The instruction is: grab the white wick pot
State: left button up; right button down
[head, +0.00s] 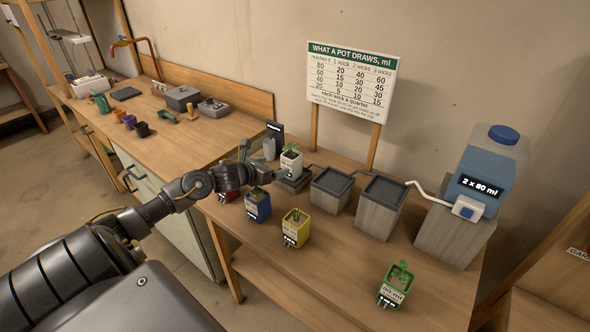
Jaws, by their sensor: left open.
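The white wick pot (291,160), with a small green plant in it, sits upright on a low dark grey block (292,182) near the back of the front table. My left gripper (266,161) reaches in from the left and is open, with its fingers just left of the white pot. One finger points up and the other extends toward the pot's lower side. I cannot tell whether a finger touches it. My right gripper is not in view.
Red (230,194), blue (257,206) and yellow (295,229) pots stand in front; a green pot (396,284) is at the right. Lidded boxes (331,190) and a blue-capped tank (490,165) stand right. A sign (350,86) rises behind.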

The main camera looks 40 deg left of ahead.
aim_at(286, 164)
pick_arm(q)
jog(key=shift+p+x, duration=0.35)
jog(key=shift+x, duration=0.75)
jog(key=x, duration=0.3)
jog(key=shift+w+f+p, duration=0.2)
jog(key=shift+f+p, duration=0.05)
jog(key=shift+p, duration=0.05)
jog(key=shift+w+f, duration=0.2)
jog(key=shift+w, duration=0.05)
jog(key=shift+w+r+p, duration=0.1)
jog(key=shift+w+p, duration=0.15)
jog(key=shift+p, duration=0.15)
jog(key=x, duration=0.1)
jog(key=p+x, duration=0.1)
jog(key=x, duration=0.1)
jog(key=shift+w+d, duration=0.2)
jog(key=shift+w, duration=0.05)
jog(key=shift+w+f+p, duration=0.3)
jog(key=shift+w+f, duration=0.1)
jog(key=shift+w, duration=0.05)
